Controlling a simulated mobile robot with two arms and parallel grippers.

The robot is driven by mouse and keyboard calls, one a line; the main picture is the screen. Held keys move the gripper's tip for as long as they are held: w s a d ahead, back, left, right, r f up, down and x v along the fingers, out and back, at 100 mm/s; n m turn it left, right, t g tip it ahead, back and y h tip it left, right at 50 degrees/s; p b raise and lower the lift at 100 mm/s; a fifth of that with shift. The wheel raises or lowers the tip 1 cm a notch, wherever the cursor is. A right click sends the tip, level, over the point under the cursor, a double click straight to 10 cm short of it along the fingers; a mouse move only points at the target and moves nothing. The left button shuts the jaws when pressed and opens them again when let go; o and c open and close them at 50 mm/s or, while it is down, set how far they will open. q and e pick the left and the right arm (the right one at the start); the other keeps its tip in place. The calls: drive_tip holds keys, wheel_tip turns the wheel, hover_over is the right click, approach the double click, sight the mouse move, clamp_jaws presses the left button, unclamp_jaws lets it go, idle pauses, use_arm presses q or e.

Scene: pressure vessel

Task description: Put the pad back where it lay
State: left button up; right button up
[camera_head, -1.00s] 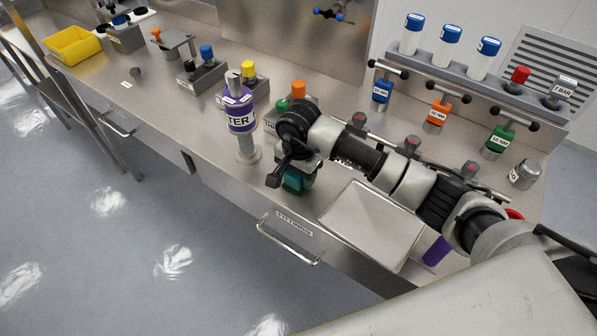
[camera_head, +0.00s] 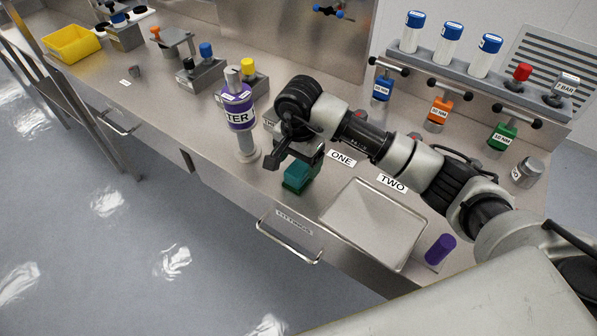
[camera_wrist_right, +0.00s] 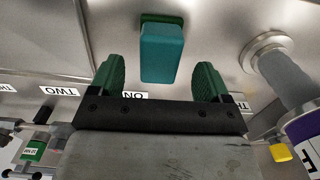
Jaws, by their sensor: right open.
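A teal block (camera_head: 298,178), which looks like the pad, rests on the steel bench near its front edge, left of a shallow metal tray (camera_head: 372,222). My right gripper (camera_head: 290,158) is just above and behind it. In the right wrist view the teal block (camera_wrist_right: 162,54) with its darker green end stands ahead of the gripper (camera_wrist_right: 159,80). The two green-lined fingers are spread wide, with a gap on both sides of the block. The gripper is open and empty. My left gripper is not in view.
A grey post with a purple labelled collar (camera_head: 239,112) stands close left of my right gripper. Labels ONE (camera_head: 342,159) and TWO (camera_head: 392,184) lie behind the tray. A purple cylinder (camera_head: 440,249) is at the tray's right. A rack of blue-capped tubes (camera_head: 480,75) stands behind.

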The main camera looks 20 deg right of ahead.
sight(299, 168)
wheel_tip(299, 168, up, 8)
drive_tip(key=b, duration=0.1)
drive_tip(key=shift+f, duration=0.15)
drive_tip(key=shift+s+f, duration=0.1)
idle(0.4)
